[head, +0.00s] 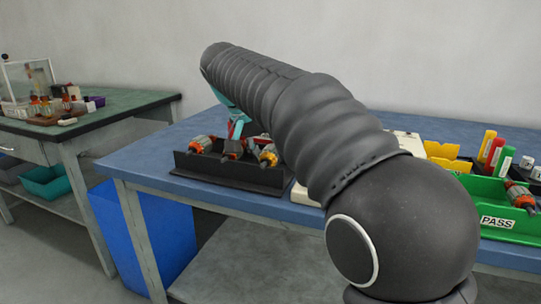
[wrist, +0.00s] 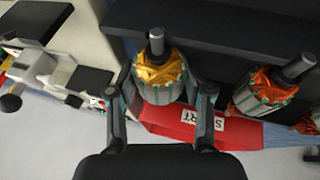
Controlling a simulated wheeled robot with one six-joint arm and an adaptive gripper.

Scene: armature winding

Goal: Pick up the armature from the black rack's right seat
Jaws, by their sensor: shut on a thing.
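The black rack (head: 225,173) stands on the blue table in the head view. Its armatures sit in a row: an orange one (head: 201,144) at the left, a red-orange one (head: 232,149) in the middle and a yellow-wound one (head: 269,155) at the right. In the wrist view, my gripper (wrist: 162,98) has one finger on each side of the yellow-wound armature (wrist: 160,72) and is shut on it. Its shaft points away from my palm. An orange armature (wrist: 265,90) stands beside it, apart from my fingers. Whether the held armature is clear of its seat cannot be told.
A red bin with a START label (wrist: 185,128) lies near my fingers. A white and black device (wrist: 65,75) is at the wrist view's left. A green PASS tray (head: 495,221) and yellow holders (head: 445,155) stand at the right. My arm hides the table's middle.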

